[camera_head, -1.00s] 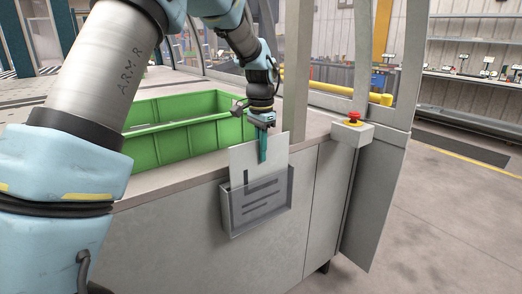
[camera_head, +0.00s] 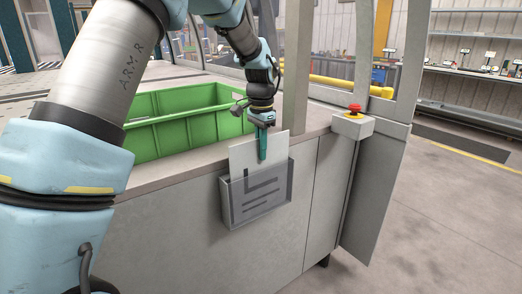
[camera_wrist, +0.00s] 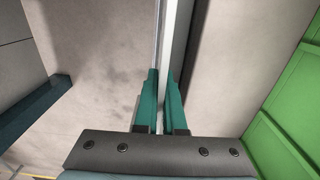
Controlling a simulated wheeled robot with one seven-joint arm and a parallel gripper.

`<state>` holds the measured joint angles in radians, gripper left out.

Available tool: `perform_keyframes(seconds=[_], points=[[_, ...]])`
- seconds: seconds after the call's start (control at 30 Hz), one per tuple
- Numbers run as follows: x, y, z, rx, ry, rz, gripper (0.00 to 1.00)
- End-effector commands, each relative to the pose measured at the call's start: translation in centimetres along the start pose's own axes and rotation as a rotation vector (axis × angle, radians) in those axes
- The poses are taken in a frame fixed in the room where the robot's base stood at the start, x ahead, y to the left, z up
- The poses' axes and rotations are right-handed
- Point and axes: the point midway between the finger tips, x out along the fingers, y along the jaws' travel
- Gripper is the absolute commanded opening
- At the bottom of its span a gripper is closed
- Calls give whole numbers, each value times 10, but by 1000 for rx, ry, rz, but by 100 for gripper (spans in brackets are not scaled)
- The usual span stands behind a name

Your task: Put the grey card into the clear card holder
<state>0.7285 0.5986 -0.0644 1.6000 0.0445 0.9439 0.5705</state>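The grey card (camera_head: 256,157) stands upright and slightly tilted in the head view. Its lower part, with a dark L-shaped mark and bars, sits behind the front of the clear card holder (camera_head: 226,207). The holder is fixed to the front of the grey cabinet. The card's top part sticks out above the holder's rim. My gripper (camera_head: 263,158) points down over the card, its teal fingers closed on the upper part. In the wrist view the fingers (camera_wrist: 160,100) lie on either side of a thin upright edge. The card's bottom edge cannot be made out clearly.
A green tote (camera_head: 180,146) stands on the worktop behind and left of the holder. A red emergency button on a grey box (camera_head: 354,122) sits to the right, by an upright post (camera_head: 295,75). The floor at the front right is clear.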

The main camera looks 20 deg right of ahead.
Motion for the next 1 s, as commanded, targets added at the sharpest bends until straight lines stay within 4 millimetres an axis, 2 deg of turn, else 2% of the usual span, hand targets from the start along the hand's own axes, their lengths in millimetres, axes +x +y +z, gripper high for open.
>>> perform_keyframes(seconds=[0.03, 0.3, 0.53, 0.67, 0.77, 1.0], points=[[0, 0, 0, 0, 0, 0, 11], [0, 0, 0, 0, 0, 0, 42], [0, 0, 0, 0, 0, 0, 42], [-7, 0, 0, 0, 1, -1, 42], [-20, -1, -1, 0, 4, -2, 42], [-68, -1, -1, 0, 4, -3, 42]])
